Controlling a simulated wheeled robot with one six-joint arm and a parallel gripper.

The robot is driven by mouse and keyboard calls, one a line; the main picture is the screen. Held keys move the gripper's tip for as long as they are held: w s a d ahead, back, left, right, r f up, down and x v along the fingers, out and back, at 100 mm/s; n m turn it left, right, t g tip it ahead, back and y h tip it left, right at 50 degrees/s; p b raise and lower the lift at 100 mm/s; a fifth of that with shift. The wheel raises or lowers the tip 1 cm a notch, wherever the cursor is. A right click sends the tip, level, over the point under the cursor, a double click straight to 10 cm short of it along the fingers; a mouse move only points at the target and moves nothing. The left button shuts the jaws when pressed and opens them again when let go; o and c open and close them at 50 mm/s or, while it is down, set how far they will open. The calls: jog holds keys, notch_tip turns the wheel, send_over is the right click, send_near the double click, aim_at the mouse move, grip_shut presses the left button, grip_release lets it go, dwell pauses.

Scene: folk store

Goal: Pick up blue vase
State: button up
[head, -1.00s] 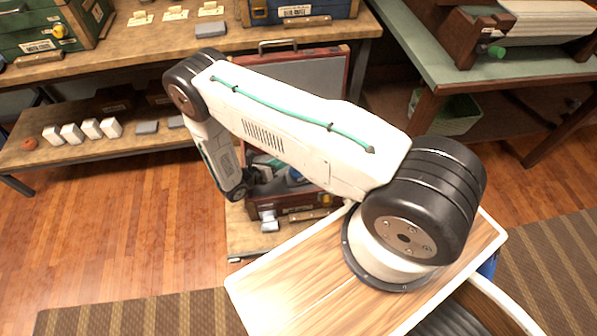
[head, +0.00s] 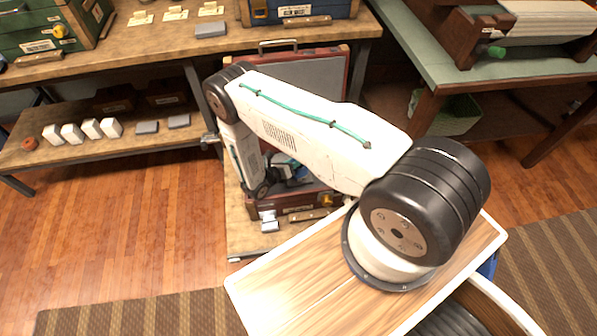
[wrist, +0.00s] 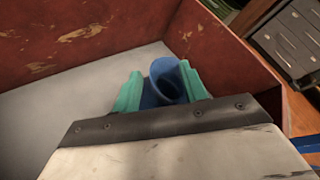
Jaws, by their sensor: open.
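A blue vase (wrist: 168,84) with a round open mouth shows in the wrist view, between the two green fingers of my gripper (wrist: 160,82). The fingers are apart, one on each side of the vase. I cannot tell whether either finger touches it. The lower part of the vase is hidden behind my gripper's body. The vase is inside a worn red case (wrist: 100,38) with a grey lining. In the head view the open case (head: 345,75) stands beyond my base. My arm reaches down into it and hides part of its contents.
Red walls rise close around my gripper in the wrist view. In the head view a wooden workbench (head: 130,45) stands behind, with a lower shelf (head: 75,152) at left holding several white blocks (head: 90,128). A green-topped table (head: 455,55) stands at right. Floor (head: 130,235) is clear at left.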

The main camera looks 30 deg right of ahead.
grip_shut()
